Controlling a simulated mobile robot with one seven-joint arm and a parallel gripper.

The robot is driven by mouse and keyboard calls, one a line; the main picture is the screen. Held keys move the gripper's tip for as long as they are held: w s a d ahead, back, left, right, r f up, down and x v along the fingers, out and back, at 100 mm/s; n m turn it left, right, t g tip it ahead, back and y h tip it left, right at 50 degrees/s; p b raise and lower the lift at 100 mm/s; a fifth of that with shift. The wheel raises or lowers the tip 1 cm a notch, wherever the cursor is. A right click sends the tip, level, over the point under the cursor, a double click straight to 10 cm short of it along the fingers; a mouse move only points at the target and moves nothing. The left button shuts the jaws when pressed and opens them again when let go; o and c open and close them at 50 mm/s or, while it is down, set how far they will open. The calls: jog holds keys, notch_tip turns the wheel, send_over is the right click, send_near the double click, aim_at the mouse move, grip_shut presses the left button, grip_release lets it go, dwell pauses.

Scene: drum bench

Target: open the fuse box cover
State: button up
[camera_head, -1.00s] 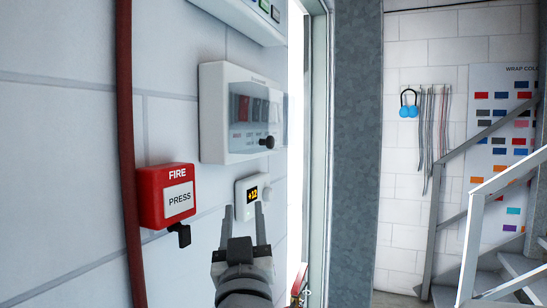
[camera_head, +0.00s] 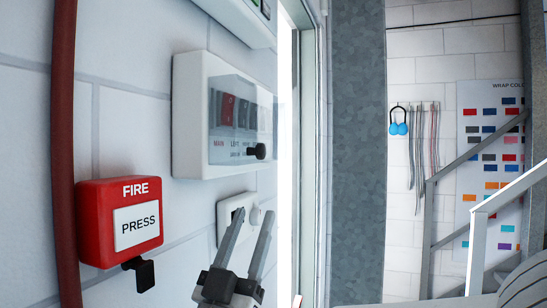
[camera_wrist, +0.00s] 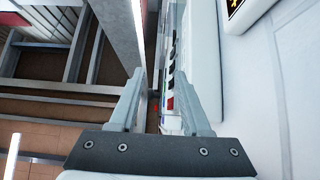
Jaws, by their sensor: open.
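The fuse box (camera_head: 190,117) is a white box on the wall in the head view. Its clear cover (camera_head: 228,118) is shut over a row of switches, one of them red, and has a black knob (camera_head: 260,151) at its lower right. My gripper (camera_head: 252,232) is open and empty below the fuse box, its fingertips pointing up, apart from the knob in the picture. In the wrist view my gripper (camera_wrist: 158,95) has its two fingers spread, with the switches of a white box showing between them.
A red fire call box (camera_head: 120,218) sticks out at lower left, beside a red pipe (camera_head: 64,150). A small white wall unit (camera_head: 228,210) is partly behind my gripper. A doorway stands to the right, with a metal stair rail (camera_head: 480,235) beyond.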

aim_at(273, 161)
jog(key=p+x, duration=0.3)
jog(key=x, duration=1)
jog(key=shift+w+d+r, duration=0.1)
jog(key=shift+w+r, duration=0.1)
jog(key=shift+c, duration=0.3)
grip_shut()
dwell(0.5)
